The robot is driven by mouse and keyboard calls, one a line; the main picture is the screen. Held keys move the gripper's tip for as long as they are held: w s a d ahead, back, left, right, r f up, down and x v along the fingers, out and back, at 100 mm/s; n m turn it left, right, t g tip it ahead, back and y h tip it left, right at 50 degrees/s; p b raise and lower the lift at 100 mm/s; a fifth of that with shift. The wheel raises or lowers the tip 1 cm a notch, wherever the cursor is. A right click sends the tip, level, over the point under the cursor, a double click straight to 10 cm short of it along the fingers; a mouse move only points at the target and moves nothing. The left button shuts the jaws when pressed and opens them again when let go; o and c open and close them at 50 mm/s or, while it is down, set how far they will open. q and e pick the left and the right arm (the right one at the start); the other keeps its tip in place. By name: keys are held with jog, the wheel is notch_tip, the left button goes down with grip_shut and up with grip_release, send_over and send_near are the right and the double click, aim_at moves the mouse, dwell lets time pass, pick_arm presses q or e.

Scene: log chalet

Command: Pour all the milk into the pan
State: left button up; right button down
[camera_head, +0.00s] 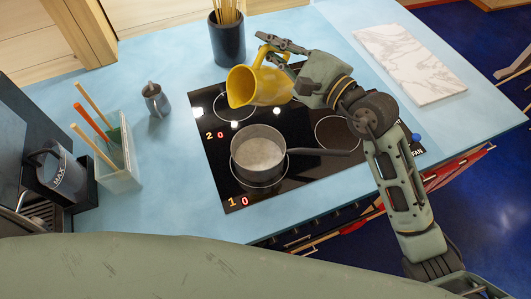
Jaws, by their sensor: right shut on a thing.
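A yellow jug (263,84) is held above the back part of the black hob. My right gripper (276,52) is shut on it, coming in from the right. The jug is tilted, with its lip toward the left and front. No stream from it shows, and its inside is hidden. A grey pan (240,162) sits on the front left ring of the hob, its handle pointing right. Pale white content (259,153) shows inside the pan. The jug is behind the pan and apart from it. My left gripper is not in view.
The black hob (210,145) is set in a light blue counter (170,185). A dark utensil holder (227,40) stands behind the jug. A marble board (410,62) lies right.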

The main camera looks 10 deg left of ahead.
jog(key=m, duration=0.3)
jog(key=r+m, duration=0.1)
jog(key=m, duration=0.2)
jog(key=shift+r, duration=0.1)
jog(key=m, duration=0.4)
jog(key=shift+r+m, duration=0.25)
jog(key=shift+m, duration=0.15)
